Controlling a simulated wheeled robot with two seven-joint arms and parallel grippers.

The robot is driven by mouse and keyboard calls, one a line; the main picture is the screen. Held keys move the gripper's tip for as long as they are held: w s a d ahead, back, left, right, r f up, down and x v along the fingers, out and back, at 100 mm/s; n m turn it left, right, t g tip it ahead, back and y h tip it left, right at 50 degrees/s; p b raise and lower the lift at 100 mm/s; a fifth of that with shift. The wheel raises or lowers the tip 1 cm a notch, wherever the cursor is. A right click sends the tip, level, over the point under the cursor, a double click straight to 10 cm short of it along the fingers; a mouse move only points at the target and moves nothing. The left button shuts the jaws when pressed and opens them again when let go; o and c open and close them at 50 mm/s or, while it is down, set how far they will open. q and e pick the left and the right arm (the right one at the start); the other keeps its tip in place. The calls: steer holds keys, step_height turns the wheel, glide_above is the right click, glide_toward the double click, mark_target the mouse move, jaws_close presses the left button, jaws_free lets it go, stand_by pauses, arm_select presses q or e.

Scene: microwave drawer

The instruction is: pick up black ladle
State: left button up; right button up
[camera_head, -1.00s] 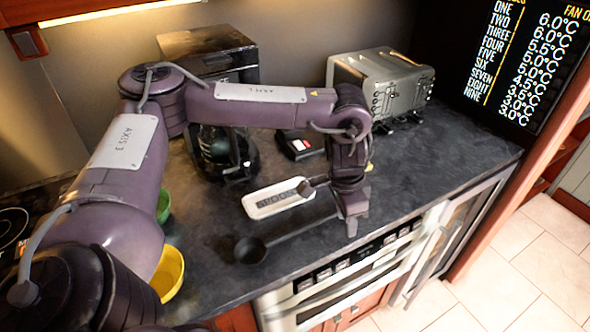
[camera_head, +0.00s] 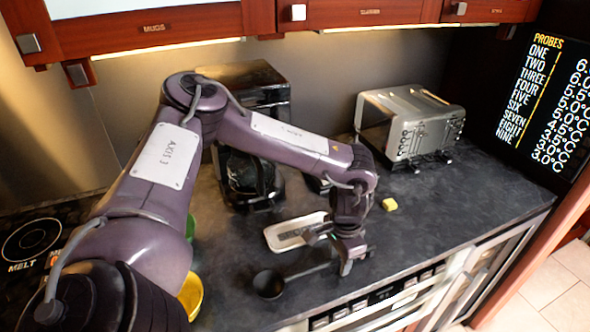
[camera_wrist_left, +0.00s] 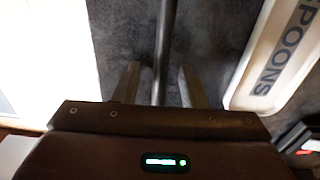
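The black ladle lies on the dark countertop in the head view, its bowl (camera_head: 268,284) at the left and its handle (camera_head: 308,270) running right toward my left gripper (camera_head: 347,262). In the left wrist view the ladle's handle (camera_wrist_left: 166,45) passes between the two fingers of my left gripper (camera_wrist_left: 160,85). The fingers are apart, with a visible gap on each side of the handle. The far end of the handle is hidden by the gripper in the head view. My right gripper is not in view.
A white spoon rest (camera_head: 283,241) lies just behind the ladle; it also shows in the wrist view (camera_wrist_left: 285,50). A yellow block (camera_head: 389,204), toaster (camera_head: 408,125) and coffee machine (camera_head: 250,180) stand behind. A yellow bowl (camera_head: 192,296) is left. The right counter is clear.

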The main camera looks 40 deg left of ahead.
arm_select(q)
jaws_close()
steer(key=shift+r, duration=0.1)
stand_by(0.3)
